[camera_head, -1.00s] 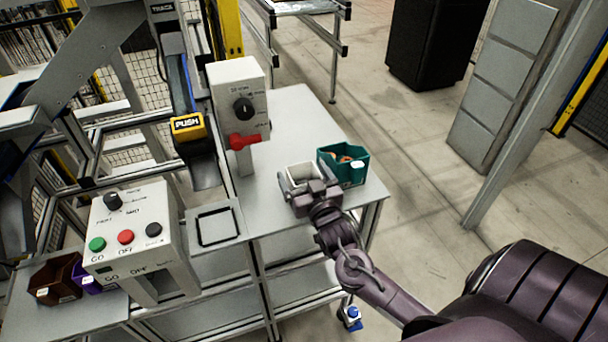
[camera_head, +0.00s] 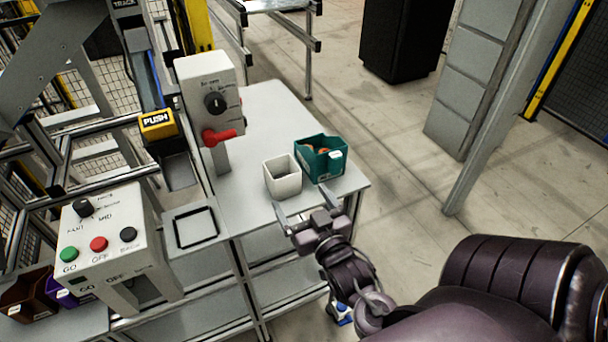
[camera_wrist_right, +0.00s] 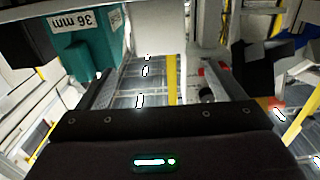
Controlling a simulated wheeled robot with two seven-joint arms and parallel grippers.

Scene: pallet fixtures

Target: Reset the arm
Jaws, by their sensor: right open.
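My right gripper (camera_head: 316,206) is open and empty at the front edge of the grey table (camera_head: 262,112). Its fingers are spread apart, with the white bin (camera_head: 283,177) just beyond them and the teal bin (camera_head: 320,158) behind and to the right. The fingers are apart from both bins. In the right wrist view the open fingers (camera_wrist_right: 160,82) show with nothing between them, and the teal bin shows at upper left (camera_wrist_right: 88,50) with a "36 mm" label. My left arm and gripper are not in view.
A white box with a red lever (camera_head: 210,108) stands on the table, left of the bins. A control box with several buttons (camera_head: 110,240) is at lower left, beside a black square frame (camera_head: 196,228). Open floor lies to the right.

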